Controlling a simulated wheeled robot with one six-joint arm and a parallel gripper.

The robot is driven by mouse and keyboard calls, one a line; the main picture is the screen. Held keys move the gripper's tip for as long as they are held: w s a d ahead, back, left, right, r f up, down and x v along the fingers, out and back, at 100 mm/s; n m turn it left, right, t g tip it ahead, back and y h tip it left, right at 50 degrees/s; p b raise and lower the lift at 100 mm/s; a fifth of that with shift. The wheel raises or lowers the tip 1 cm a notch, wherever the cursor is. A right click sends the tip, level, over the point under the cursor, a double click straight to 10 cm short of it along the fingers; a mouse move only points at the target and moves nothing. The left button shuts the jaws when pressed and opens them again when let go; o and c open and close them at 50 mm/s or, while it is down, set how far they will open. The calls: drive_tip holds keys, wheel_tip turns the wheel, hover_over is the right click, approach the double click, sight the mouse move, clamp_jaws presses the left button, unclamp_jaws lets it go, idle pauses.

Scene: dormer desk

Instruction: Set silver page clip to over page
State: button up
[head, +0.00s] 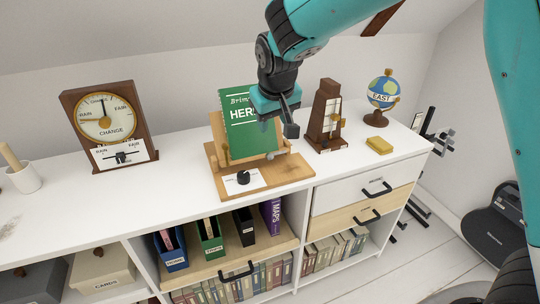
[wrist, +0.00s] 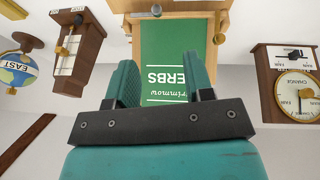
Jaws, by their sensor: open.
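A green book (head: 246,128) leans on a wooden book stand (head: 215,180); its cover also fills the middle of the wrist view (wrist: 165,60). A small silver clip (wrist: 156,10) shows at the stand's lower ledge in the wrist view, beyond my fingertips. I cannot tell whether it lies over the page. A brass-coloured piece (wrist: 219,38) sits at the other side of the book. My gripper (wrist: 161,75) is open and empty, with its fingers in front of the book. In the head view my gripper (head: 284,115) hides the book's upper right part.
A wooden metronome-like tower (head: 325,118) and a globe (head: 383,88) marked EAST stand right of the stand, with a yellow block (head: 380,145) in front. A barometer (head: 106,124) stands at the left. The white top between barometer and stand is clear.

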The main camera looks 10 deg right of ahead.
sight(271, 155)
drive_tip(key=x, duration=0.6)
drive_tip(key=w+p+x, duration=0.1)
drive_tip(key=x, duration=0.5)
drive_tip(key=p+x, duration=0.1)
drive_tip(key=x, duration=0.5)
drive_tip(key=shift+w+d, duration=0.35)
drive_tip(key=shift+w, duration=0.15)
drive_tip(key=shift+r, duration=0.1)
clamp_jaws()
